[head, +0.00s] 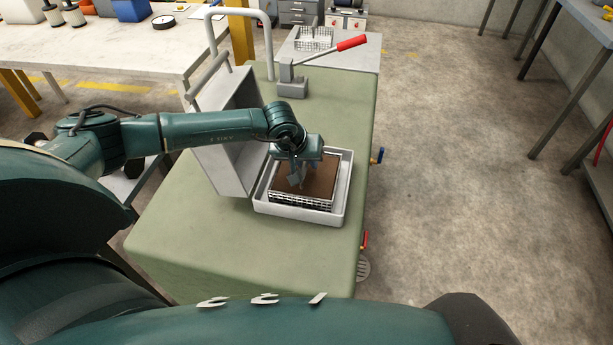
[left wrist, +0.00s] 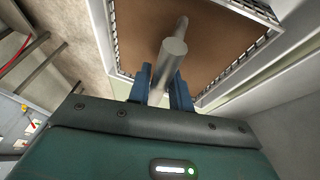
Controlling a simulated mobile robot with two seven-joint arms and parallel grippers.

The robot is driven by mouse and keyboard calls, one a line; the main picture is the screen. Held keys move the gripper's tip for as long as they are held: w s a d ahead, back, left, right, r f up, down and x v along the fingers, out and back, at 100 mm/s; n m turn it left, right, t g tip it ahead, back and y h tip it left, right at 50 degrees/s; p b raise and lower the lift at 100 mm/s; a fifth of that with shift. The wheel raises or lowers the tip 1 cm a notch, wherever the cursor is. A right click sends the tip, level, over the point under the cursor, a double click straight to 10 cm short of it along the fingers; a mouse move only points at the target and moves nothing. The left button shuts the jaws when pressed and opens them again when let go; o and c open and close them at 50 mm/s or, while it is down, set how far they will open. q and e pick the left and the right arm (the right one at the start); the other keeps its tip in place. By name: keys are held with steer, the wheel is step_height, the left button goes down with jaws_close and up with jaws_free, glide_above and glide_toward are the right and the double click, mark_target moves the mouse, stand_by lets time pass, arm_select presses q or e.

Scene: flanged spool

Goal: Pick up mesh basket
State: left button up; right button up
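The mesh basket (head: 302,202) sits inside a white rectangular basin on the green bench. It has wire-mesh sides and a flat brown surface inside. My left gripper (head: 297,182) points down over the middle of the basket. In the left wrist view, its blue fingers (left wrist: 162,92) stand close on both sides of a grey metal rod (left wrist: 174,50), with the basket's brown surface (left wrist: 205,35) and mesh rim behind. I cannot tell whether the fingers press on the rod or how the rod joins the basket. My right gripper is not in view.
The basin (head: 345,190) has a raised white lid (head: 228,140) at its left, close to my left arm. A grey lever press with a red handle (head: 352,43) stands behind. Another wire basket (head: 314,38) is on the back table. The green bench (head: 200,240) is clear in front.

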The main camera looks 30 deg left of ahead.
arm_select(q)
jaws_close()
stand_by(0.4)
